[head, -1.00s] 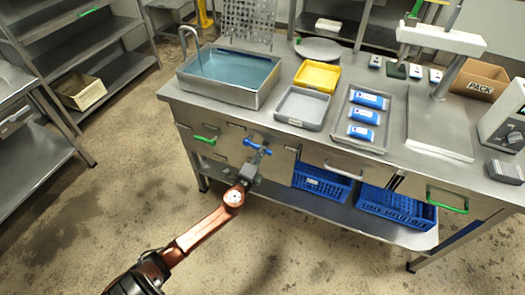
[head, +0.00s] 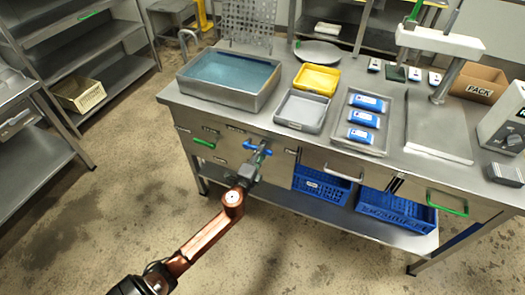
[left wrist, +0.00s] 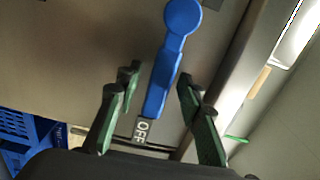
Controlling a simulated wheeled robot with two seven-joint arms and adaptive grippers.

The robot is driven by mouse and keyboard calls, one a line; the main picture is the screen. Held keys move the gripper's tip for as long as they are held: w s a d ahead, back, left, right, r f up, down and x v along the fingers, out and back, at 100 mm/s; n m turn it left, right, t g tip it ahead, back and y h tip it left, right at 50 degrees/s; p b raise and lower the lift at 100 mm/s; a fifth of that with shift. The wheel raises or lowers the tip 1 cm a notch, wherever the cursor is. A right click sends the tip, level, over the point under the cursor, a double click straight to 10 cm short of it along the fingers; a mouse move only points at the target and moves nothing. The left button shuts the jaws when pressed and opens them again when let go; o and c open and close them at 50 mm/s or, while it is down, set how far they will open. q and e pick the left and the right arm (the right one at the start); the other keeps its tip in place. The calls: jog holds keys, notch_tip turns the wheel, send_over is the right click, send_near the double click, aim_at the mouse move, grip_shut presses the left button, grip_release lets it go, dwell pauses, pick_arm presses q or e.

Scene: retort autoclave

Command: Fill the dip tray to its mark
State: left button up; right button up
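The dip tray (head: 255,101) is a deep metal basin on the bench's left end, holding blue water (head: 235,72) below its rim. No level mark can be made out. A curved tap (head: 188,36) stands behind its left corner, with no stream visible from it. A blue valve handle (head: 257,149) is on the bench front. In the left wrist view, the handle (left wrist: 172,70) lies between my left gripper's (left wrist: 158,77) fingers, its narrow end by an OFF label (left wrist: 141,130). The fingers are apart, with gaps either side. My left gripper (head: 259,158) also shows in the head view. My right gripper is out of view.
A grey tray (head: 302,110), a yellow tray (head: 317,77) and a metal tray with blue packs (head: 363,118) stand right of the basin. Green-handled drawers are in the bench front. Blue crates (head: 322,184) sit on the lower shelf. Floor to the left is clear.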

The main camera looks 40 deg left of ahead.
pick_arm(q)
jog(key=shift+s, duration=0.2)
jog(key=v, duration=1.1)
jog(key=shift+s, duration=0.3)
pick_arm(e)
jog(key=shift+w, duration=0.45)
pick_arm(q)
jog(key=shift+f, duration=0.1)
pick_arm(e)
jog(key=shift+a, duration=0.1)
